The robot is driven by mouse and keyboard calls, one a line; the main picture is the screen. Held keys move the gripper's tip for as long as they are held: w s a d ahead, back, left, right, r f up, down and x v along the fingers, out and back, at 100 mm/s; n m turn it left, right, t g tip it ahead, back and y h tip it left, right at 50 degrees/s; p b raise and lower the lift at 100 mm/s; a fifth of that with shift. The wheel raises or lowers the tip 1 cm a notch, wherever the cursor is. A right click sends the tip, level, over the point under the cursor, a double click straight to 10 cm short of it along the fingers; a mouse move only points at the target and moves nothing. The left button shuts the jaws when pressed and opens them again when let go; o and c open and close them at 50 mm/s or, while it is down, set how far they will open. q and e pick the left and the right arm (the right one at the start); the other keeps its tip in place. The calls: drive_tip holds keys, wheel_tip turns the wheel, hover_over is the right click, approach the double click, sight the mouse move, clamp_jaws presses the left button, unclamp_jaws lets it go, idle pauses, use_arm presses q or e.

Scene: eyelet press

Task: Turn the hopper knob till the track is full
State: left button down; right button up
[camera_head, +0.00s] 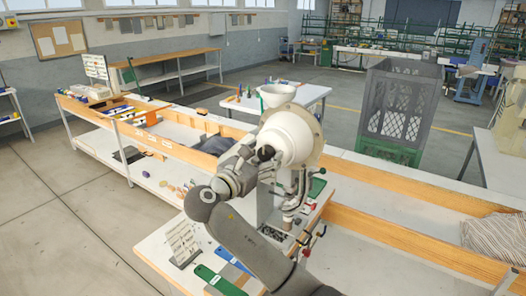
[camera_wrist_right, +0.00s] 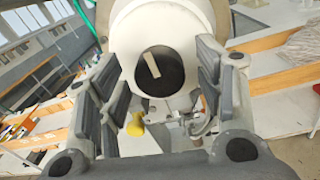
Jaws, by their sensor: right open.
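The white hopper drum (camera_head: 291,135) of the press has a funnel on top and fills the upper middle of the right wrist view (camera_wrist_right: 182,28). Its knob is a dark round piece (camera_wrist_right: 160,78) with a pale bar across it, tilted slightly from upright. My right gripper (camera_head: 256,163) is at the drum's front in the head view. In the right wrist view its fingers (camera_wrist_right: 158,75) are open, one on each side of the knob, with visible gaps. I cannot make out the track or how full it is. My left gripper is not in view.
The press stands on a white bench with wooden edging (camera_head: 350,215). Red-tipped levers (camera_head: 320,231) stick out below the drum. A sign stand (camera_head: 183,243) and a green strip (camera_head: 220,280) are at the front left. A grey mesh crate (camera_head: 400,105) stands behind right.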

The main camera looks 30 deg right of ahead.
drive_tip(key=shift+w+d, duration=0.1)
drive_tip(key=shift+c, duration=0.4)
drive_tip(key=c, duration=0.9)
drive_tip(key=shift+c, duration=0.2)
